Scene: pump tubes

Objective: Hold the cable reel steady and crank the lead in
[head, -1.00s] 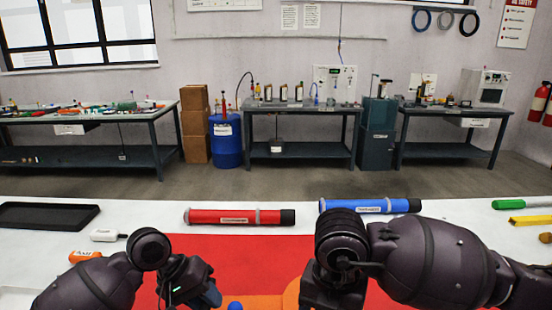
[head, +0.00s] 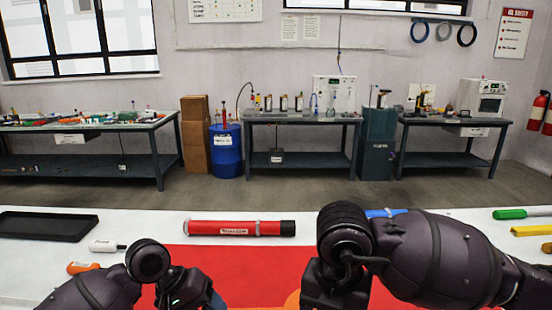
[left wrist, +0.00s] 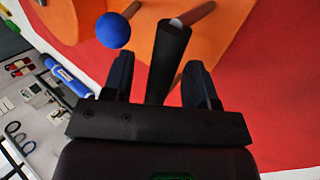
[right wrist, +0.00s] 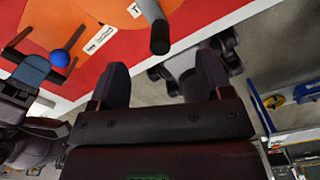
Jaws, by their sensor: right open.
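The orange reel body (left wrist: 215,35) lies on a red mat; in the head view only a sliver (head: 292,299) shows between my arms. It also shows at the top of the right wrist view (right wrist: 75,22). A blue ball (left wrist: 113,30) sits by it. My left gripper (left wrist: 162,75) is open, its fingers on either side of a black handle (left wrist: 168,50), with a gap at the left finger. My right gripper (right wrist: 162,82) is open and empty. A second black grip on a pale rod (right wrist: 160,38) stands just beyond its fingertips. The lead cannot be made out.
A red tube (head: 235,228) lies behind the mat (head: 275,262); a blue tube (head: 385,213) is mostly behind my right arm. A black tray (head: 45,225) is at the left. White and orange small items lie by the mat. Green and yellow tools (head: 510,213) are at the right.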

